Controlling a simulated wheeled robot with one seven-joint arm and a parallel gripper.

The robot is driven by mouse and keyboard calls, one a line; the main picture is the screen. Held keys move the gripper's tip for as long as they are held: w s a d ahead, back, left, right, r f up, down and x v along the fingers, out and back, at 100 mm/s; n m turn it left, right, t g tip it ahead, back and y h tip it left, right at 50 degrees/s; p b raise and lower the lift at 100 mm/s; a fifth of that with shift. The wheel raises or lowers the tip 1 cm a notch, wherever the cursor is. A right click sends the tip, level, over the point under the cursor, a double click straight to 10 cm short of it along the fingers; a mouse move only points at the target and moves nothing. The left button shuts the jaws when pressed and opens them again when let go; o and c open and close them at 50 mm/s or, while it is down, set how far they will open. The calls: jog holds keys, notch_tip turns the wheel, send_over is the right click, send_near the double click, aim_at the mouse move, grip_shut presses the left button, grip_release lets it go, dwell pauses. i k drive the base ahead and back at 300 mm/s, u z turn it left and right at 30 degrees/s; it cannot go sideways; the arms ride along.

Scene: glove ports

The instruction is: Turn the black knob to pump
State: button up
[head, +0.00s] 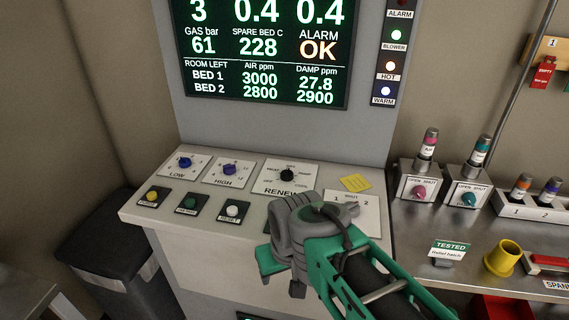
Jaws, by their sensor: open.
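The black knob (288,174) stands on a white plate marked RENEW on the sloping console top. My wrist and arm come in from the lower right and hide part of the console's front and of the plates there.
Left of the black knob are a blue knob (185,162) marked LOW and a purple knob (229,169) marked HIGH. Push buttons, including a white one (232,210), line the front. A yellow note (355,183) lies to the right. A steel bench (425,222) holds valves.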

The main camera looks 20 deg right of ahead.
aim_at(287, 175)
jog(key=u, duration=0.05)
jog(key=k, duration=0.5)
jog(key=u, duration=1.95)
jog(key=k, duration=0.95)
jog(key=z, duration=1.2)
jog(key=i, duration=1)
jog(key=u, duration=0.05)
